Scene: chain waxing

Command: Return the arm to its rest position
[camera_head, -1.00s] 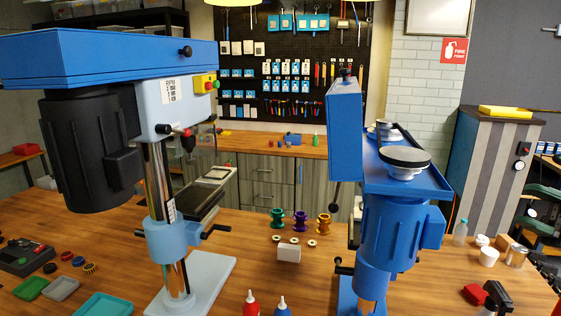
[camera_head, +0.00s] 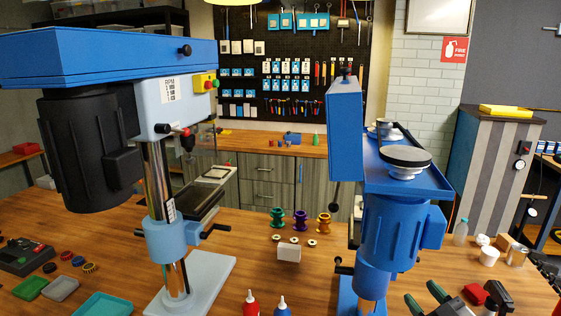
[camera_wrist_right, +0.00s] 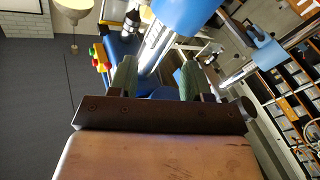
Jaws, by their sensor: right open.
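My right gripper (camera_head: 425,298) shows at the lower right of the head view, cut off by the bottom edge. Its two dark green fingers point up and stand apart. In the right wrist view my right gripper (camera_wrist_right: 156,80) is open, with nothing between its fingers. Blue machine parts and a metal column show beyond the fingers there. My left gripper is in neither view.
Two blue drill presses (camera_head: 178,115) (camera_head: 392,230) stand on the wooden bench (camera_head: 225,228). Near my right gripper are a red block (camera_head: 474,293), a white cup (camera_head: 489,257) and a clear bottle (camera_head: 461,232). Red (camera_head: 250,303) and blue-bodied (camera_head: 283,307) bottles stand at the front.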

